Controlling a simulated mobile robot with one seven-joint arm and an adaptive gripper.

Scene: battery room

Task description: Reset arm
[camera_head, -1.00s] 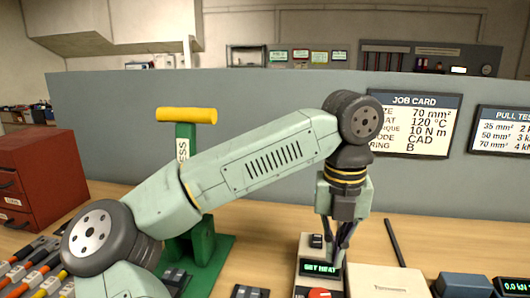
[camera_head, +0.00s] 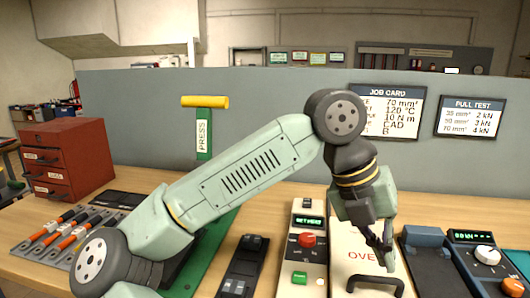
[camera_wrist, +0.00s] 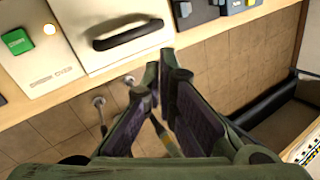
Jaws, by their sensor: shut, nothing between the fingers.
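My gripper (camera_head: 381,252) hangs at the right of the head view, tilted down, in front of a pale box marked OVEN with a dark handle. In the wrist view my gripper (camera_wrist: 163,75) has its dark fingers closed together, empty, over the front edge of the bench. The oven (camera_head: 352,236) is partly hidden behind my gripper in the head view. Its dark handle (camera_wrist: 128,35) shows clearly in the wrist view, just beyond the fingertips and apart from them.
A control panel (camera_head: 299,262) with a red knob and green button stands left of the oven. A pull tester (camera_head: 473,238) is at right. A green press (camera_head: 204,140), red drawers (camera_head: 68,160) and several orange-handled tools (camera_head: 62,232) are at left. A grey partition (camera_head: 260,95) stands behind.

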